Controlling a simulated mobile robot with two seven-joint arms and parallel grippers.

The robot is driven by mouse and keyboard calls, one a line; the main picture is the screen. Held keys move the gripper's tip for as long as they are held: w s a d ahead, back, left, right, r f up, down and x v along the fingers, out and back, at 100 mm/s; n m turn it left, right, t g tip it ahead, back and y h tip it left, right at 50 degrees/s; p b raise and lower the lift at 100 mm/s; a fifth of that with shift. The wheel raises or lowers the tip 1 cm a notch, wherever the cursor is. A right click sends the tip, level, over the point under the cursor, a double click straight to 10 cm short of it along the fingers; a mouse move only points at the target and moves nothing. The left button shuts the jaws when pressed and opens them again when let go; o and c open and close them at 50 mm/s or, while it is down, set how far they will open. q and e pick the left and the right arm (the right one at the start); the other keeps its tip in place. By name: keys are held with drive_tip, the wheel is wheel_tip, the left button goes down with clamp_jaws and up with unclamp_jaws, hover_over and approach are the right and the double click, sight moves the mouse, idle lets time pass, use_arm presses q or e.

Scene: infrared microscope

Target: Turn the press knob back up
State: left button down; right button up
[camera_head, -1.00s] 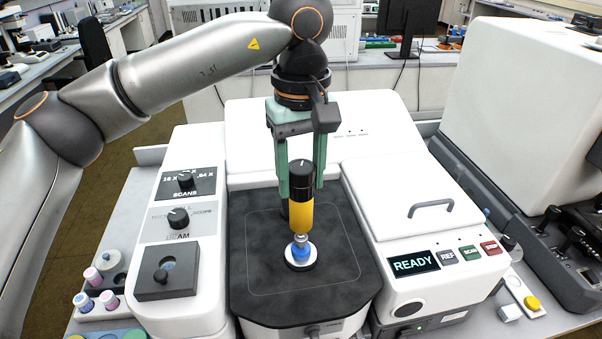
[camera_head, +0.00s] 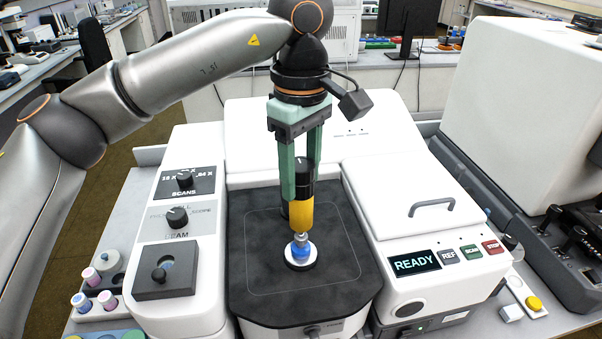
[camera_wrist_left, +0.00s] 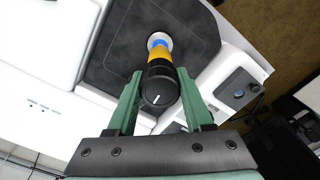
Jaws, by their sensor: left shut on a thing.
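The press stands upright on the dark stage plate (camera_head: 342,285). It has a black knob (camera_head: 304,172) on top, a yellow body (camera_head: 301,214) and a blue part (camera_head: 300,249) over a white disc at its foot. My left gripper (camera_head: 302,188) comes down from above with its green fingers on either side of the knob, shut on it. In the left wrist view the knob (camera_wrist_left: 160,88) sits between the two fingers, its white pointer line towards the lower left. The far finger is partly hidden behind the knob in the head view.
The white microscope housing surrounds the stage. Right are a READY display (camera_head: 415,263), several buttons and a lid handle (camera_head: 431,206). Several vials (camera_head: 92,276) stand at the lower left.

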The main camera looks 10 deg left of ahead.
use_arm(q)
drive_tip(key=n, duration=0.4)
drive_tip(key=shift+n+b, duration=0.3)
drive_tip(key=n, duration=0.4)
drive_tip(key=shift+n+b, duration=0.3)
drive_tip(key=n, duration=0.4)
drive_tip(key=shift+n+b, duration=0.3)
drive_tip(key=shift+b, duration=0.05)
drive_tip(key=n, duration=0.3)
drive_tip(key=shift+n+b, duration=0.3)
drive_tip(key=n+b, duration=0.1)
drive_tip(key=n, duration=0.3)
drive_tip(key=shift+n, duration=0.3)
drive_tip(key=n, duration=0.3)
drive_tip(key=shift+n+b, duration=0.3)
drive_tip(key=shift+b, duration=0.05)
drive_tip(key=n+b, duration=0.1)
drive_tip(key=n, duration=0.3)
drive_tip(key=shift+n+b, duration=0.6)
drive_tip(key=shift+n, duration=1.8)
drive_tip(key=shift+r, duration=0.1)
